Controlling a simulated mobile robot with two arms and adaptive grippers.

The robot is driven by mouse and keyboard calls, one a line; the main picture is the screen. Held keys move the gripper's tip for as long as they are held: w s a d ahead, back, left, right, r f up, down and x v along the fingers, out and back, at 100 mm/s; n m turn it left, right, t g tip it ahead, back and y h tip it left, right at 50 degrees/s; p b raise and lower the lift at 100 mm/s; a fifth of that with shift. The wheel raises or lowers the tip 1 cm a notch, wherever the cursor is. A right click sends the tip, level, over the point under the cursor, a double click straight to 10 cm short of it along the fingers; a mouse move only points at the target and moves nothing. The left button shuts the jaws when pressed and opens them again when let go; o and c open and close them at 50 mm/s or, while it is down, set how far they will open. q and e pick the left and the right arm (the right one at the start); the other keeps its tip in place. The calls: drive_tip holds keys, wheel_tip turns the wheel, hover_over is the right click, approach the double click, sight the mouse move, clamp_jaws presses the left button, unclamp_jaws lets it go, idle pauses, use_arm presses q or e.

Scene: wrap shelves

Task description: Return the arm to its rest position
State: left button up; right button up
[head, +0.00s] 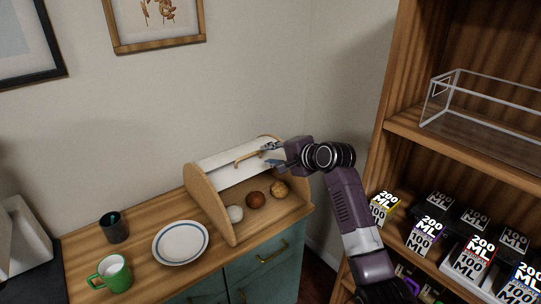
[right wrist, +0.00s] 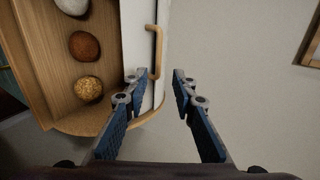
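My right arm reaches in from the lower right of the head view. Its gripper (head: 268,155) is at the upper right end of a wooden bread box (head: 214,212), beside the raised white lid (head: 222,170). In the right wrist view the two fingers of that gripper (right wrist: 158,78) are spread, with nothing held between them. The lid's wooden handle (right wrist: 157,50) lies just beyond the fingertips, and I cannot tell if they touch it. My left gripper is in neither view.
A white bun (head: 235,213), a brown bun (head: 256,200) and a golden bun (head: 279,189) sit in the box. A plate (head: 181,242), a green mug (head: 113,274) and a dark cup (head: 114,228) stand on the counter. A wooden shelf (head: 400,125) with several boxes stands right.

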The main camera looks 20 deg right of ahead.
drive_tip(key=s+a+f+n+g+h, duration=0.3)
drive_tip(key=s+f+n, duration=0.4)
drive_tip(key=s+f, duration=1.25)
drive_tip(key=s+f+n+g, duration=0.2)
drive_tip(key=s+n, duration=0.1)
drive_tip(key=s, duration=0.7)
drive_tip(key=s+f+n+g+h, duration=0.1)
drive_tip(key=s+f+n+g, duration=0.15)
drive_tip(key=s, duration=0.75)
drive_tip(key=s+f+n+g, duration=0.1)
drive_tip(key=s+n, duration=0.3)
drive_tip(key=s, duration=0.6)
wheel_tip(320, 180, down, 29)
drive_tip(key=s+g+b, duration=0.1)
drive_tip(key=s+b, duration=0.1)
drive_tip(key=s+d+f+g+b, duration=0.1)
drive_tip(key=s+d+f, duration=0.1)
drive_tip(key=s+f, duration=1.4)
drive_tip(key=shift+s+d+f+b, duration=0.3)
drive_tip(key=shift+s+d, duration=0.05)
